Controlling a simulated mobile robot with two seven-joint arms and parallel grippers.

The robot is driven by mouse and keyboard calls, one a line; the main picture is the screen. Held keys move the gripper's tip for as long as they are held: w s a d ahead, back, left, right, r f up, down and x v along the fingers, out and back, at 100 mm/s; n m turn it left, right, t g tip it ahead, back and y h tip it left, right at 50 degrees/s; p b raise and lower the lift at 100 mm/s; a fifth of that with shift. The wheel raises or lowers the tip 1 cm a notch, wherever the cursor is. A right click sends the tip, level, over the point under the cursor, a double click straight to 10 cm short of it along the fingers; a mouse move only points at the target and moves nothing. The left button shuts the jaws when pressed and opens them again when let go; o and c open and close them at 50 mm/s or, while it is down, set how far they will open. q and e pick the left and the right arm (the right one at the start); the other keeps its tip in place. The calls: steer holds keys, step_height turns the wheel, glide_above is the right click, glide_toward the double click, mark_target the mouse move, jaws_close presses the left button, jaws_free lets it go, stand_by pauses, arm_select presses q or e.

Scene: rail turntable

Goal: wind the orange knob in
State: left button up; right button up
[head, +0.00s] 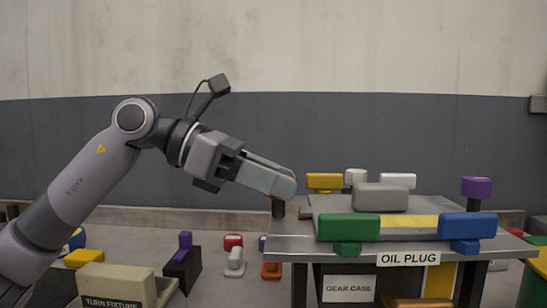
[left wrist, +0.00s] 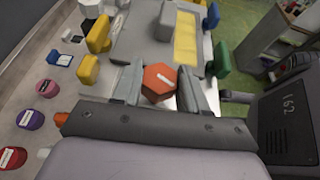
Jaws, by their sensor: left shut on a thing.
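In the head view my left gripper (head: 284,187) reaches in from the left, to the left edge of the grey bench top (head: 284,244). There the fingers hide the knob, so I cannot see how far it stands out. My right gripper is in neither view.
On the bench stand a green block (head: 348,227), a blue block (head: 467,226), a grey block (head: 380,197) and a yellow block (head: 324,181). A purple-topped post (head: 476,187) is at right. A turn fixture (head: 118,285) stands front left. Several small coloured parts lie behind it.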

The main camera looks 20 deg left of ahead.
arm_select(q)
steer(key=m+g+p, duration=0.4)
steer(key=g+p, duration=0.1)
steer(key=shift+w+r+h, duration=0.15)
steer(key=shift+r+h, duration=0.2)
steer(key=shift+h, duration=0.05)
steer(key=shift+f+m+g+p, duration=0.1)
steer(key=shift+m+g+p, duration=0.7)
steer(key=shift+g+p, duration=0.1)
steer(key=shift+w+f+m+g+y+p, duration=0.15)
steer(key=shift+m+g+y+p, duration=0.15)
steer(key=shift+m+g+p, duration=0.4)
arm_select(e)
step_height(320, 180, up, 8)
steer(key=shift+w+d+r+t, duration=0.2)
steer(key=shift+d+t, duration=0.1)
arm_select(q)
steer(key=shift+f, duration=0.1)
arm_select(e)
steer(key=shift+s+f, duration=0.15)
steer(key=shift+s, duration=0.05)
arm_select(q)
steer(key=o, duration=1)
steer(key=shift+c, duration=0.2)
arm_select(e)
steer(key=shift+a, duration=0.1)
arm_select(q)
steer(key=shift+a, duration=0.1)
steer(key=v, duration=0.7)
